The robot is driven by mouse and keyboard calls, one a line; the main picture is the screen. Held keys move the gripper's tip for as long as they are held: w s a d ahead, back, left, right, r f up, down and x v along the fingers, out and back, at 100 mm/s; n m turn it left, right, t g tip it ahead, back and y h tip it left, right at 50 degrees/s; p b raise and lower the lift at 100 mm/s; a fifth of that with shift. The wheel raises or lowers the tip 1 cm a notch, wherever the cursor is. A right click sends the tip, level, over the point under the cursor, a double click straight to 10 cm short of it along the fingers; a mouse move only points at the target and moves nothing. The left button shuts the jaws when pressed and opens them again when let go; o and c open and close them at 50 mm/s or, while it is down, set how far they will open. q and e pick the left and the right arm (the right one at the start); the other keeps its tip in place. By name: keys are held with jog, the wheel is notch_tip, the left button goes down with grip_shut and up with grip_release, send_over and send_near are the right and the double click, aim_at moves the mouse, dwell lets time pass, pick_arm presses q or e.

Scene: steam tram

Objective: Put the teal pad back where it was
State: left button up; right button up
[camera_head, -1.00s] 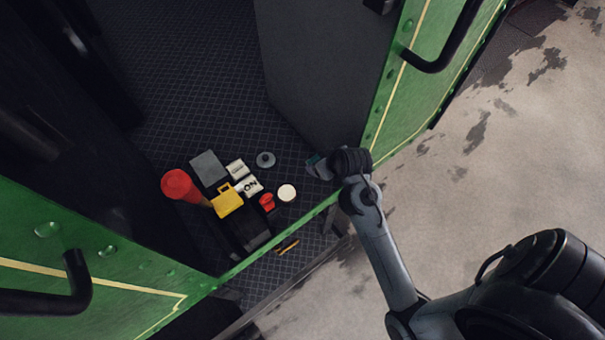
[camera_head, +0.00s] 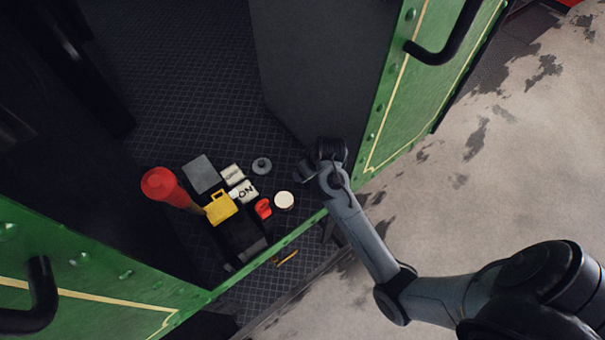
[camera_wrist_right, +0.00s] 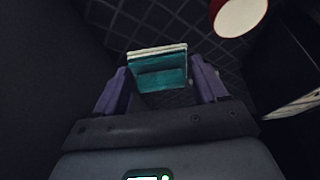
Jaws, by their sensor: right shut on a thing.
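The teal pad (camera_wrist_right: 160,70) shows in the right wrist view, between the two purple fingers of my right gripper (camera_wrist_right: 162,88). The gripper is shut on it and holds it over the dark patterned floor. In the head view my right gripper (camera_head: 308,172) is at the doorway, to the right of the group of small objects, and the pad is hidden or too dark to make out there. My left gripper is not in view.
On the floor lie a grey block (camera_head: 201,173), white blocks (camera_head: 242,190), a yellow item (camera_head: 221,207), a red cylinder (camera_head: 160,184), a small red item (camera_head: 263,208), a white-topped round (camera_head: 284,200) and a grey disc (camera_head: 262,166). Green panels (camera_head: 400,120) flank the doorway.

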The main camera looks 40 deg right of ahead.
jog(key=shift+w+d+f, duration=0.1)
jog(key=shift+w+f, duration=0.35)
jog(key=shift+w, duration=0.2)
jog(key=shift+w+f, duration=0.4)
jog(key=shift+w, duration=0.25)
jog(key=shift+f+b, duration=0.65)
jog(key=shift+f, duration=1.35)
jog(key=o, duration=0.9)
jog(key=shift+o, duration=0.2)
